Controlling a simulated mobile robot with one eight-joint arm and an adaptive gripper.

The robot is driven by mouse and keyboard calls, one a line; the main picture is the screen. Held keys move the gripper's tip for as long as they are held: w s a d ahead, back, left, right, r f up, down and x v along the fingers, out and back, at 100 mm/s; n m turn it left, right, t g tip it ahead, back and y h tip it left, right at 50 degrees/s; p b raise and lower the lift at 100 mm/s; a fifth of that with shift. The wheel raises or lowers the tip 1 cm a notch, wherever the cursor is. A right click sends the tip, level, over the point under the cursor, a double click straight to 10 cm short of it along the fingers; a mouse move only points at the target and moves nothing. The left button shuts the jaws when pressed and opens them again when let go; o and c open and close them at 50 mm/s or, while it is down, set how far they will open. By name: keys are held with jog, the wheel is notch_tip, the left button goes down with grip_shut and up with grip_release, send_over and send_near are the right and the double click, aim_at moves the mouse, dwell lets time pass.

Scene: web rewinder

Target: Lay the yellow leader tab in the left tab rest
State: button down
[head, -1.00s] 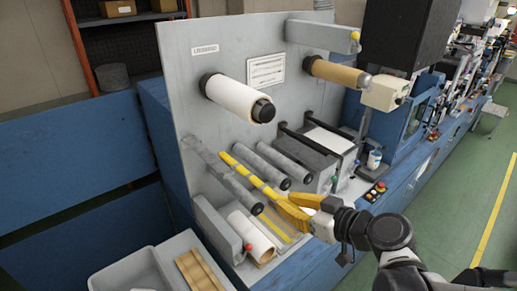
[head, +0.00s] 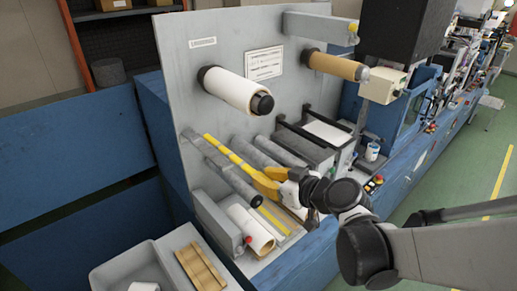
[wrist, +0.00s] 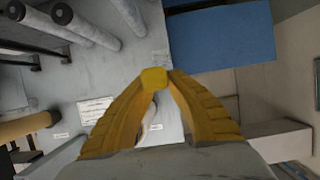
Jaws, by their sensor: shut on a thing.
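My gripper (head: 246,172) has yellow fingers and is shut on the yellow leader tab (head: 216,144). The tab is a narrow yellow strip pointing up and left, raised in front of the grey panel and overlapping the grey rollers in the head view. In the wrist view, the tab (wrist: 153,78) shows nearly end-on as a yellow block between the fingertips (wrist: 154,86). Two yellow-edged strips (head: 272,219) lie on the machine bed below, right of a white roll. I cannot tell whether the left tab rest is there. Tab and fingers are hard to separate by colour.
A white roll (head: 250,229) lies on the bed. A grey bin (head: 115,276) is at lower left.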

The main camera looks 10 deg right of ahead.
aim_at(234, 157)
jog(key=w+a, duration=0.2)
jog(key=w, duration=0.1)
jog(key=w+a, duration=0.2)
jog(key=w, duration=0.1)
jog(key=w+a, duration=0.2)
jog(key=w, duration=0.1)
jog(key=shift+w+a, duration=0.15)
jog(key=shift+w+a+f+b, duration=0.15)
jog(key=shift+w+f+b, duration=0.1)
jog(key=shift+b, duration=0.15)
notch_tip(234, 157, down, 4)
jog(key=b, duration=0.4)
jog(key=shift+f, duration=0.1)
jog(key=c, duration=1.3)
grip_release()
jog(key=shift+c, duration=0.2)
jog(key=shift+s, duration=0.1)
